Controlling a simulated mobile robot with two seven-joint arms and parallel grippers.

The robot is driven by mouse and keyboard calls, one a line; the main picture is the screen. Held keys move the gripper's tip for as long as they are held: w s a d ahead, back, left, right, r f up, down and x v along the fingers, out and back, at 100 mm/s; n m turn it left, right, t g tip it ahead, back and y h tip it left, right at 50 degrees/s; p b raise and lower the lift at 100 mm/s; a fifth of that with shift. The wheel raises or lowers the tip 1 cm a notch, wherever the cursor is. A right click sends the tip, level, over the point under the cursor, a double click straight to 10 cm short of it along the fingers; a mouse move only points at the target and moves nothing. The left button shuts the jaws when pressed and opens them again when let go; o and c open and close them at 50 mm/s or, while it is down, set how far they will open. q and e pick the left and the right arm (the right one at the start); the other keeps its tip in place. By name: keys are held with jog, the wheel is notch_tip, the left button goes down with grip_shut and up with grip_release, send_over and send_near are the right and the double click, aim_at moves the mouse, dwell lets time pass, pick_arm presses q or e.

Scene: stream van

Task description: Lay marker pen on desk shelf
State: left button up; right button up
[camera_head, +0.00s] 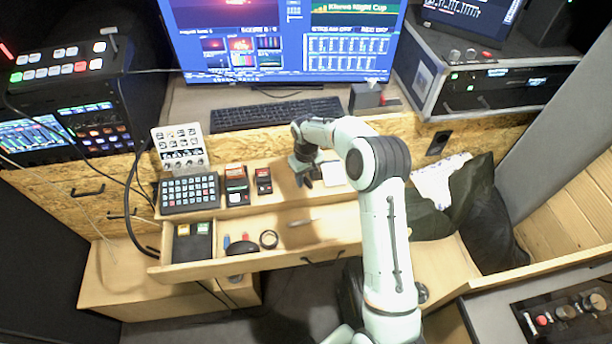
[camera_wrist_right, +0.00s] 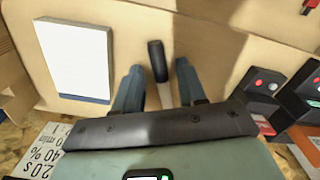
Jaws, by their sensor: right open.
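The marker pen (camera_wrist_right: 156,62), with a black end and a pale body, shows in the right wrist view between the fingers of my right gripper (camera_wrist_right: 157,85). It appears to lie on the light wooden desk shelf (camera_wrist_right: 215,35). The fingers are open, with a gap on each side of the pen. In the head view my right gripper (camera_head: 307,178) is low over the shelf (camera_head: 283,200), between the small red-and-black devices and a white pad. The gripper hides the pen there. My left gripper is not in view.
The white pad (camera_wrist_right: 75,60) lies beside the fingers; red-and-black devices (camera_head: 237,187) stand on the other side. A keyboard (camera_head: 277,114) lies above.

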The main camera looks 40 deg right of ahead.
aim_at(306, 180)
notch_tip(306, 180, up, 12)
jog(key=shift+r+p, duration=0.15)
jog(key=shift+p, duration=0.25)
dwell(0.6)
